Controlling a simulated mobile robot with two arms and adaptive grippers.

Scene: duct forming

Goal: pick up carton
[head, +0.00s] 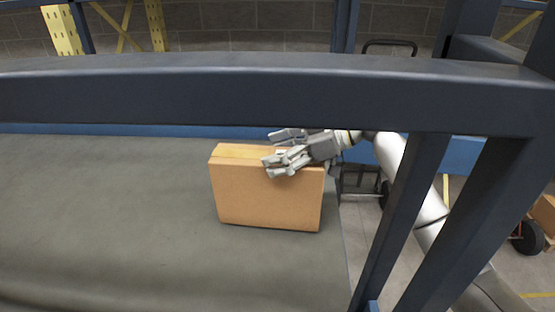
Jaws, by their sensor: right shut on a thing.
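The carton (268,197) is a closed brown box with a strip of tape along its top. It stands upright on the grey conveyor surface (110,220), close to that surface's right edge. My right gripper (275,153) reaches in from the right and is shut on the carton's upper right part. One finger lies over the front near the top edge and the other is towards the back. The carton's back side is hidden. My left gripper is not in view.
A dark blue metal frame (270,95) crosses in front, with posts on the right beside my right arm. A hand truck (390,45) stands behind. Another brown box (545,213) is at the far right. The conveyor left of the carton is clear.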

